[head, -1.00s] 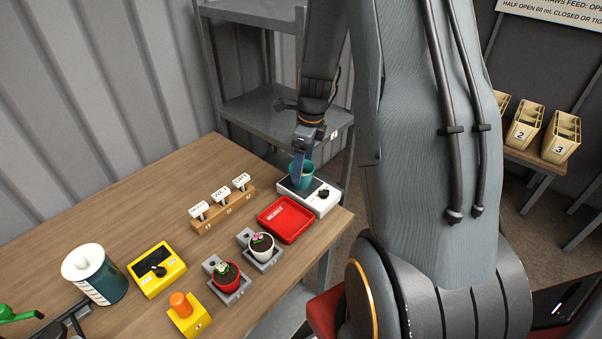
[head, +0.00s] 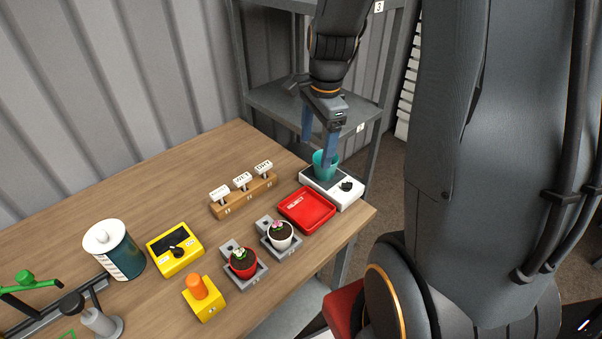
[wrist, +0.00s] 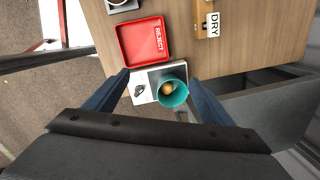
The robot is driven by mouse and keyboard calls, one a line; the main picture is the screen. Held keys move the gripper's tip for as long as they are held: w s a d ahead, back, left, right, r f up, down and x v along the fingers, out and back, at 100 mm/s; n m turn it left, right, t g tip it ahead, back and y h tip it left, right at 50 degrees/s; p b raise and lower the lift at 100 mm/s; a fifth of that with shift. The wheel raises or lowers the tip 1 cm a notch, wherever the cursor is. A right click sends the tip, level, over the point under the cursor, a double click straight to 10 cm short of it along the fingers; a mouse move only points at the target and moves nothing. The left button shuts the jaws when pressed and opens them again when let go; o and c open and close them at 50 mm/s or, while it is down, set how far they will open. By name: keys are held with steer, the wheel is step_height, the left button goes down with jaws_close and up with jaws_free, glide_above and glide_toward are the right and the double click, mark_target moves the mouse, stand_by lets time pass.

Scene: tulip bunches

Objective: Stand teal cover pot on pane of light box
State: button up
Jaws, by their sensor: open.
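The teal cover pot (head: 333,160) stands upright on the light box (head: 345,196), at its dark pane (head: 312,174), near the table's right edge. In the wrist view the pot (wrist: 184,95) covers part of the white light box (wrist: 141,76), and a small orange-yellow thing shows inside it. My gripper (head: 315,153) is open just above the pot. In the wrist view its two fingers are spread wide to either side of the pot, clear of it.
A red reject tray (head: 307,222) lies close in front of the light box. Two potted plants sit in grey holders (head: 287,252) nearby. A wooden block with label signs (head: 228,206) stands to the left. A grey shelf rack (head: 275,108) is behind.

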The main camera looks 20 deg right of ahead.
steer(key=s+a+n, duration=0.9)
steer(key=s+n, duration=0.1)
steer(key=n, duration=0.7)
steer(key=shift+a+n, duration=0.15)
steer(key=shift+n, duration=0.25)
steer(key=shift+r, duration=0.1)
steer(key=shift+f+b, duration=0.75)
steer(key=shift+f, duration=0.1)
